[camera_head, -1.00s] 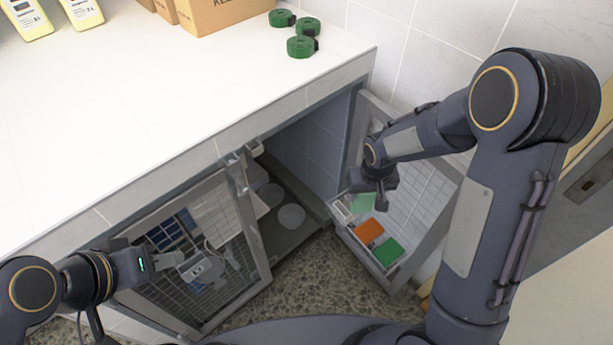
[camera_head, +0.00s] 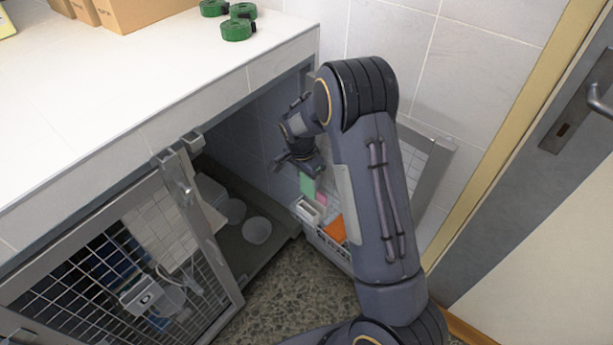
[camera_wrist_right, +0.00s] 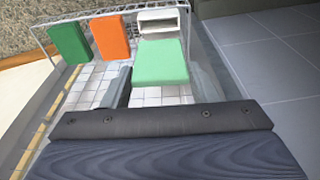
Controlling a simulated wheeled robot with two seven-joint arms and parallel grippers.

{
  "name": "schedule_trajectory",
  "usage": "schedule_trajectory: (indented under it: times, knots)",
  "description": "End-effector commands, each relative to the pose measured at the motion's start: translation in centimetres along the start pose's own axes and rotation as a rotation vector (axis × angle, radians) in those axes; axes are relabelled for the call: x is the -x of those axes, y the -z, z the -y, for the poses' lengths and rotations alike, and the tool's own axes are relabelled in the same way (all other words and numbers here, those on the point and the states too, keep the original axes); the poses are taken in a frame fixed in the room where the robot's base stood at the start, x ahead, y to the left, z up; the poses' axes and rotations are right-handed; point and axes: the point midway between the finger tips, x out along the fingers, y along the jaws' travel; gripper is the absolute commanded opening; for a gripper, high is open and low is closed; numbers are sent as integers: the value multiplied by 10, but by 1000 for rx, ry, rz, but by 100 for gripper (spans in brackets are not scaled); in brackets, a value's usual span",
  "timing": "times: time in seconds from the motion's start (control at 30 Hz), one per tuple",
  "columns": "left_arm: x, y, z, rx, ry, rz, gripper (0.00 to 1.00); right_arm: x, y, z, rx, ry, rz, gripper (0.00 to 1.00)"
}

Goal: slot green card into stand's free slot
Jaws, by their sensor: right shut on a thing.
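My right gripper (camera_head: 304,170) is shut on a light green card (camera_head: 307,187) above the door rack. In the right wrist view the card (camera_wrist_right: 163,62) shows between the fingers, its far end just in front of a white slotted holder (camera_wrist_right: 160,18). This holder (camera_head: 308,211) also shows below the card in the head view; I cannot tell whether they touch. A wire rack (camera_wrist_right: 140,13) holds an orange card (camera_wrist_right: 111,38) and a dark green card (camera_wrist_right: 68,43), side by side. The orange card (camera_head: 336,229) is partly behind my arm in the head view. My left gripper is out of view.
Pale bowls (camera_head: 257,231) are in the kennel. Green rolls (camera_head: 237,29) lie on the counter (camera_head: 130,85). A small pink patch (camera_head: 321,198) shows beside the card.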

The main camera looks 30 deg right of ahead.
Motion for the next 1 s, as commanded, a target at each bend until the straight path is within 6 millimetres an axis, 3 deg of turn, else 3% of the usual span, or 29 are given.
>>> schedule_trajectory:
  times: [0.6, 1.0]
  knots:
    - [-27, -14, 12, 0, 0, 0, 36, -45, -7, 0, 3, 0, 0, 32]
    - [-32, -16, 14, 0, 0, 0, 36, -53, -8, 0, 3, 0, 0, 32]
